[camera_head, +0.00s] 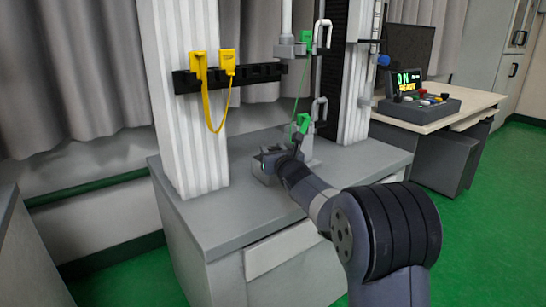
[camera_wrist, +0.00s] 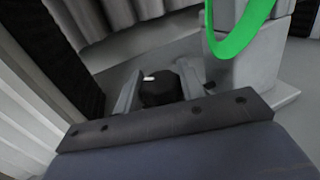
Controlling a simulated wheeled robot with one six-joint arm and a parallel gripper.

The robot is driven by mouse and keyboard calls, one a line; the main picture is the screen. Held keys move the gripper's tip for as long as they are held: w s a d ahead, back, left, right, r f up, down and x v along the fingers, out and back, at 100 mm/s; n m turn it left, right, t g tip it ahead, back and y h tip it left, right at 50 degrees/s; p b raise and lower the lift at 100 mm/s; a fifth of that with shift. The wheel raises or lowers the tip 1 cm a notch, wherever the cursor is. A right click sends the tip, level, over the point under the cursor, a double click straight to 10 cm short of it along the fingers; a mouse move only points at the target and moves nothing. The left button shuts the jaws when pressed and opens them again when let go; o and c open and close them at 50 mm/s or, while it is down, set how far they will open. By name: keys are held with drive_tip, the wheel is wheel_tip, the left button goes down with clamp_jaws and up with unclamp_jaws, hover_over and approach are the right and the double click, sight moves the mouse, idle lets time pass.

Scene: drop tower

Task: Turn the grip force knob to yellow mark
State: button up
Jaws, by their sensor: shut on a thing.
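The grip force knob (camera_wrist: 160,91) is a dark round knob with a small white mark on its top edge, seen in the wrist view. My gripper (camera_wrist: 158,88) is around it, with one grey finger on each side, shut on the knob. In the head view my gripper (camera_head: 277,160) is low over a small grey box on the grey base, between the white columns. The knob itself is hidden there behind my wrist. No yellow mark can be made out in either view.
A green strap (camera_wrist: 238,38) hangs close to the right of my gripper. A yellow cable (camera_head: 217,127) hangs from a black rack (camera_head: 258,73) on the left column (camera_head: 189,140). A control console (camera_head: 420,104) stands on a desk at the right.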

drive_tip(key=shift+m+h, duration=0.3)
drive_tip(key=shift+h, duration=0.1)
idle(0.4)
drive_tip(key=o, duration=0.9)
drive_tip(key=shift+o, duration=0.2)
drive_tip(key=v, duration=1)
drive_tip(key=shift+s+f, duration=0.1)
drive_tip(key=shift+s, duration=0.3)
drive_tip(key=shift+o, duration=0.2)
